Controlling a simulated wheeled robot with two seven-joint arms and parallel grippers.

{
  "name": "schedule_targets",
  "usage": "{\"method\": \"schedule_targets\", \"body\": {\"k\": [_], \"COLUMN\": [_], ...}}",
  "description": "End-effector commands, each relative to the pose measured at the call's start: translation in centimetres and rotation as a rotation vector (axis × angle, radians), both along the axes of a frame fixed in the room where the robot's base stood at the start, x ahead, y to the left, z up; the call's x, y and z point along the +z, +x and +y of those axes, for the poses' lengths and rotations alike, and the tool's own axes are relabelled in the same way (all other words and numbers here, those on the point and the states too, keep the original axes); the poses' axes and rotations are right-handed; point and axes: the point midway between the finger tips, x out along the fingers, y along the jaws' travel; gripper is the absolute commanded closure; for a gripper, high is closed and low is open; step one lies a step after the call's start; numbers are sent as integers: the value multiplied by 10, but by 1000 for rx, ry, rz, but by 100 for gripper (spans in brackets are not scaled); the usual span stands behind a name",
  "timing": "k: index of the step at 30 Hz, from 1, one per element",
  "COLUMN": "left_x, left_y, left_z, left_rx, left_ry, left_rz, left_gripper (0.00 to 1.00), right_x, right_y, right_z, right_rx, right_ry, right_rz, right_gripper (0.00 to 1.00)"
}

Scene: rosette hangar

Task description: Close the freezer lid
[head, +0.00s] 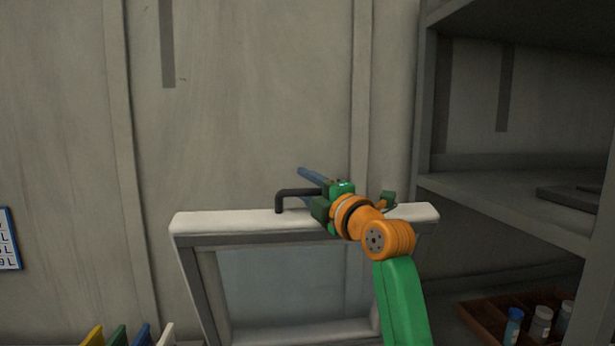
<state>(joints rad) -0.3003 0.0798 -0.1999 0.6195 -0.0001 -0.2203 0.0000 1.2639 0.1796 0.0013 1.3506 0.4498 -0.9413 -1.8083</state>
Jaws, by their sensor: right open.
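The freezer lid (205,222) stands raised in the middle of the head view. It has a thick white top edge and a grey frame around a bluish pane. A dark bar handle (279,201) sits on the top edge; its middle and right part are hidden behind my right gripper. My right gripper (311,187) is open at the handle, with a blue finger showing beyond the bar. I cannot tell whether it touches the handle. The freezer body is out of view below. My left gripper is not in view.
A grey shelf unit (500,192) stands close on the right. A brown tray (484,322) with several small bottles sits at lower right. Several coloured upright edges (118,336) show at lower left. A plain wall (250,100) is behind the lid.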

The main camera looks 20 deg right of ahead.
Motion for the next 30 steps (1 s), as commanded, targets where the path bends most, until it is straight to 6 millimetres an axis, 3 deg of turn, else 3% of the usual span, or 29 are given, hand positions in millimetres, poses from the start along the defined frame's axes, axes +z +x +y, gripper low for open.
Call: {"method": "schedule_targets", "body": {"k": [5,10,30], "left_x": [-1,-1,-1], "left_y": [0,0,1], "left_z": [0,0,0], "left_rx": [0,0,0], "left_ry": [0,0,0], "left_rz": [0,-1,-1], "left_gripper": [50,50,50], "right_x": [-1,-1,-1], "right_y": [0,0,0], "right_z": [0,0,0], "right_rx": [-1,-1,0], "right_ry": [0,0,1], "right_rz": [-1,-1,-1], "right_gripper": [53,99,100]}}
